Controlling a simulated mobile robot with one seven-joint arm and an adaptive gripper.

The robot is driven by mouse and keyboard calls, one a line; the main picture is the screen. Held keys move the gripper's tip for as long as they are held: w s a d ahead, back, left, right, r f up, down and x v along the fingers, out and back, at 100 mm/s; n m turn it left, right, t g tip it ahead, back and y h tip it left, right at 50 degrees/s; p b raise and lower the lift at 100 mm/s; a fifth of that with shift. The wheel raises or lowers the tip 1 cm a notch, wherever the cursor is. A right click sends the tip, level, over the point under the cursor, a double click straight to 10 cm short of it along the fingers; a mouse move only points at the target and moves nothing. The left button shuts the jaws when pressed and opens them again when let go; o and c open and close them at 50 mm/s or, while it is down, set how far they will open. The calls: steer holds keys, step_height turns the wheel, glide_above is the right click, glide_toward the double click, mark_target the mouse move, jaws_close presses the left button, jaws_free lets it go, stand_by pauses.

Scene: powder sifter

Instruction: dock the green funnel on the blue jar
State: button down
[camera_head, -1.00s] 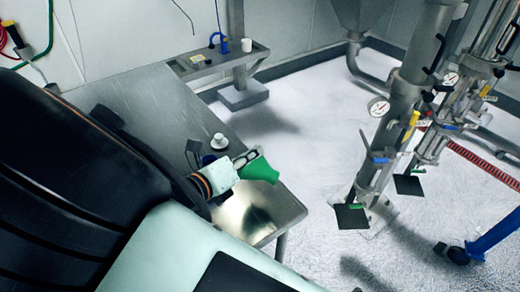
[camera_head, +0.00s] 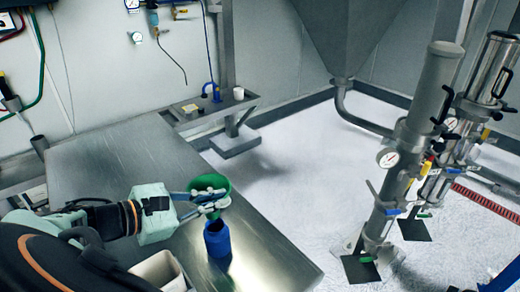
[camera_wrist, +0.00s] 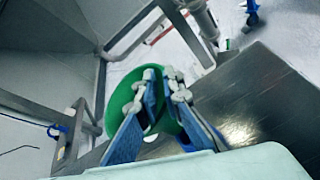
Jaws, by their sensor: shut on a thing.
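The green funnel (camera_head: 211,183) is held in my gripper (camera_head: 208,201), wide mouth up, above the table. My gripper is shut on the funnel; in the wrist view the funnel (camera_wrist: 124,98) shows between and behind the two blue-padded fingers (camera_wrist: 160,95). The blue jar (camera_head: 218,240) stands upright on the metal table, with its dark open mouth facing up. The funnel is just above the jar's mouth in the head view.
The steel table (camera_head: 115,165) has clear room to the left and behind. A pale container (camera_head: 158,271) stands left of the jar at the front. A small side shelf (camera_head: 205,108) holds a blue item and a white cup (camera_head: 239,93). Steel pipe columns (camera_head: 420,130) stand at right.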

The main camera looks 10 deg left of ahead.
step_height(320, 180, down, 6)
steer(key=b, duration=0.5)
steer(key=shift+r, duration=0.2)
steer(key=shift+r+p, duration=0.1)
steer(key=shift+p, duration=0.7)
stand_by(0.8)
steer(key=shift+f+b, duration=0.3)
steer(key=shift+f, duration=0.4)
steer(key=c, duration=2.4)
jaws_free()
steer(key=shift+s, duration=0.1)
